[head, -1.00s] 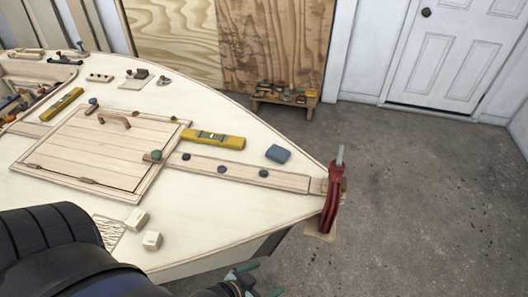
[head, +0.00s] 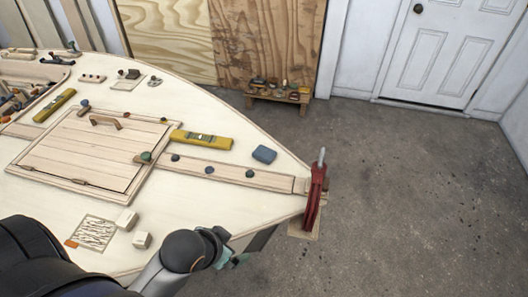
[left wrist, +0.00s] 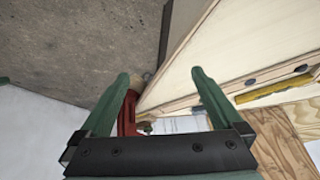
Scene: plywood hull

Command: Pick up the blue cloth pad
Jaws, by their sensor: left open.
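The blue cloth pad (head: 264,155) lies flat on the pale hull deck near its pointed end, beyond the wooden centre strip and right of the yellow level. My left gripper (head: 240,260) is low beside the near edge of the hull, well apart from the pad and partly hidden by its own wrist. In the left wrist view its two green fingers (left wrist: 160,82) are spread wide with nothing held between them. The pad is not clearly visible there; the right finger may cover it. My right gripper is not in view.
A red clamp (head: 316,192) stands at the hull's tip. A yellow level (head: 201,140) and dark knobs on the strip (head: 235,174) are near the pad. Two pale blocks (head: 127,220) sit on the near deck. The floor (head: 400,200) at right is clear.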

